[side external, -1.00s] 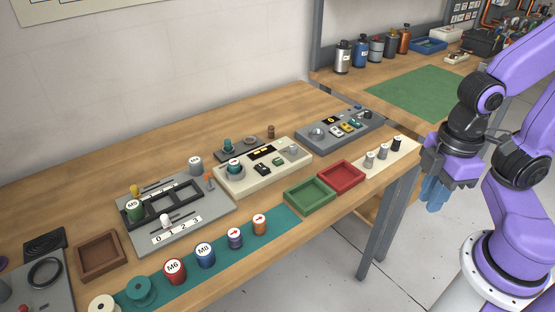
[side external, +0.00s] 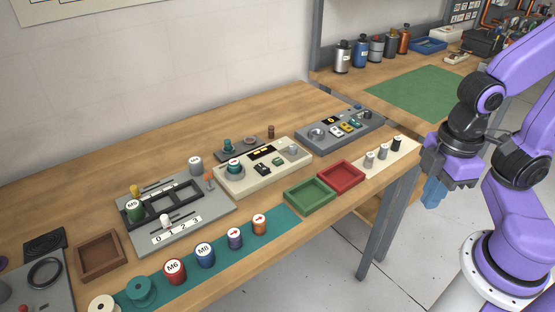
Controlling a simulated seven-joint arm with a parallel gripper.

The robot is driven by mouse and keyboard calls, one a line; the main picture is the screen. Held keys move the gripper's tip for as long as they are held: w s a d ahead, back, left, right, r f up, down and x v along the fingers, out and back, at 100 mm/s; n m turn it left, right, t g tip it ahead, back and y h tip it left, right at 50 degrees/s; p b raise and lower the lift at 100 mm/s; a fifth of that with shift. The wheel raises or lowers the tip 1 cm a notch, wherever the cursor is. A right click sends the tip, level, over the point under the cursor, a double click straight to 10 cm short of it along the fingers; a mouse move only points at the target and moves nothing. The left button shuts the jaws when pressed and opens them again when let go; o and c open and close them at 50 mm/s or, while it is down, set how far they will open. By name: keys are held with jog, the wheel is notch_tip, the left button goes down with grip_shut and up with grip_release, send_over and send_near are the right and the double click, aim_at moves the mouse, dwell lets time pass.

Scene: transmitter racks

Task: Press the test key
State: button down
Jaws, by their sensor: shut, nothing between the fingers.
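I cannot tell which control is the test key; no label is readable. A cream panel (side external: 240,183) at mid-bench carries a teal knob (side external: 235,168), a black key (side external: 262,170), a green key (side external: 279,162) and a grey knob (side external: 292,150). A grey panel (side external: 310,145) behind it to the right carries a grey knob (side external: 317,134) and several small yellow, green and white keys (side external: 345,127). My gripper (side external: 432,204) hangs off the bench's right end, apart from both panels. Its blue fingers are shut and empty.
Green (side external: 310,210) and red (side external: 341,188) trays stand at the front edge, left of a cream strip (side external: 392,160) with several small cylinders. Left are a grey rack (side external: 150,240), a teal mat (side external: 285,216) with several spools, and a brown tray (side external: 100,274). A second bench (side external: 340,80) stands behind.

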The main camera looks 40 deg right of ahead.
dwell(0.8)
jog(key=w+a+f+m+t+y, duration=0.1)
jog(key=w+a+m+y, duration=0.1)
jog(key=w+a+m, duration=0.45)
jog(key=m+t+h, duration=0.1)
jog(key=m+t, duration=0.7)
jog(key=m, duration=0.6)
send_over(281, 161)
jog(key=shift+f, duration=1.4)
jog(key=shift+f, duration=0.1)
jog(key=shift+f, duration=4.3)
